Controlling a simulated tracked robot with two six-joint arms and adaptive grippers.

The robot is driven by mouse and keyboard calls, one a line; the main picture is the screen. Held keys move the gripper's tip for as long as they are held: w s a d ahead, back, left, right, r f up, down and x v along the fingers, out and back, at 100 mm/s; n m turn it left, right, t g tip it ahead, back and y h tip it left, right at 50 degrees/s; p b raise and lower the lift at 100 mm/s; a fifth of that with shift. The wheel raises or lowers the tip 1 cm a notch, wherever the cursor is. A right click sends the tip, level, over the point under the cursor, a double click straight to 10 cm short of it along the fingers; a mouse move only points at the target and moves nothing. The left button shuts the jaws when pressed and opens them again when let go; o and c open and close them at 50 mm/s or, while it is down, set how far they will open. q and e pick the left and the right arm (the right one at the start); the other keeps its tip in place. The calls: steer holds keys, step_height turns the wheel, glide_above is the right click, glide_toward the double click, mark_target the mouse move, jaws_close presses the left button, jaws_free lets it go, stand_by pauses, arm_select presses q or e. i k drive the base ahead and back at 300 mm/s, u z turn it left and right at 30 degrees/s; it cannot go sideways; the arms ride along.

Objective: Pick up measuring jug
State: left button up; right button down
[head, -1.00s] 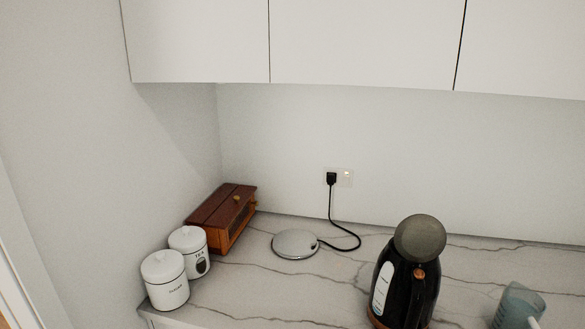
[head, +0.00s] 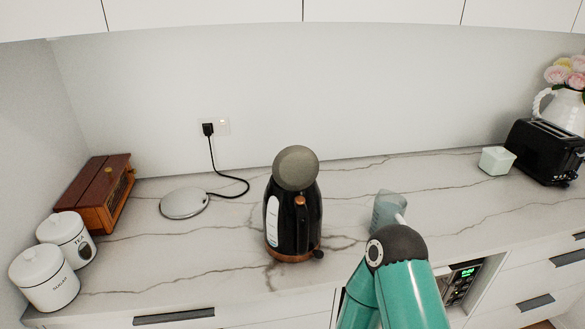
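The measuring jug (head: 385,209) is a translucent blue-grey vessel on the marble counter, right of the black kettle. A pale piece that looks like its handle shows at its lower right. A teal link and dark joint of one of my arms rise from the bottom of the head view just in front of the jug and hide its lower part. I cannot see either gripper, so I cannot tell what they are doing.
The black kettle (head: 292,215) with a grey round top stands left of the jug. Further left are a metal kettle base (head: 184,203), a wooden box (head: 97,192) and two white canisters (head: 46,279). A mint cup (head: 496,160) and black toaster (head: 548,152) stand at right.

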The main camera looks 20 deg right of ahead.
mark_target(389, 207)
steer(key=u, duration=1.75)
steer(key=i, duration=0.1)
steer(key=z, duration=3.2)
